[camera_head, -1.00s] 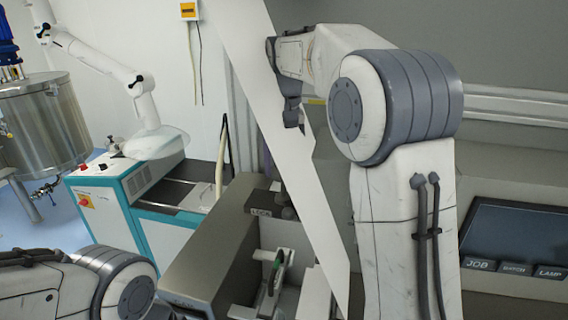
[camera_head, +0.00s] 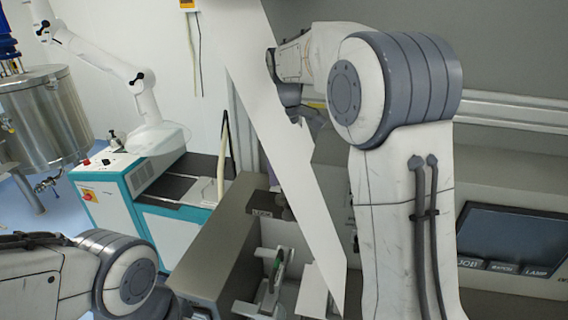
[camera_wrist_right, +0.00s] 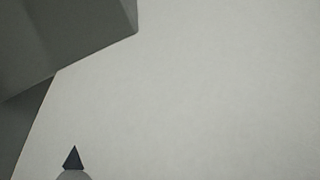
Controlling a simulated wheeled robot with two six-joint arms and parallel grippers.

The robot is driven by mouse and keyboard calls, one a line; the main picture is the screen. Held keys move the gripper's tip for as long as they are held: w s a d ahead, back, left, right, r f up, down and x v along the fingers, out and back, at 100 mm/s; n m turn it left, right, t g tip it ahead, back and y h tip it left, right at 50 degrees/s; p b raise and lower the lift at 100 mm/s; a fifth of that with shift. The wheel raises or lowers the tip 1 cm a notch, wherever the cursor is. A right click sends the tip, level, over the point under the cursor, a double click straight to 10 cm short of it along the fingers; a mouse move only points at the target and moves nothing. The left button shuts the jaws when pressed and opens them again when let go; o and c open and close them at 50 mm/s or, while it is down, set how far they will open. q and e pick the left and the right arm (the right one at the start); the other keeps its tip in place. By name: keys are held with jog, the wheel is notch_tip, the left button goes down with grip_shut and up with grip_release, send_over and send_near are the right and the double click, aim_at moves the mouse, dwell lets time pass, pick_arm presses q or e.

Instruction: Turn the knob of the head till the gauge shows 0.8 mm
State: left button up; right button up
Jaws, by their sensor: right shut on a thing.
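The coating head (camera_head: 218,235) is a grey block at the lower middle of the head view, with a small dark label plate on its end. A pale web strip (camera_head: 285,150) runs down steeply in front of it. The right wrist view shows a pale surface and a dark pointed tip (camera_wrist_right: 73,158). I cannot make out a gauge reading. My left gripper is out of view.
A screen panel (camera_head: 512,238) with JOB and LAMP labels is at the right. A teal and white machine (camera_head: 120,185) and a steel tank (camera_head: 45,115) stand at the left. Below the head is a bracket with a green part (camera_head: 279,262).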

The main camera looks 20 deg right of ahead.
aim_at(283, 173)
jog(key=shift+n+p, duration=0.35)
jog(key=shift+n, duration=0.75)
jog(key=o, duration=1.4)
notch_tip(283, 173, up, 8)
jog(key=shift+f+b, duration=0.2)
jog(key=shift+b, duration=0.25)
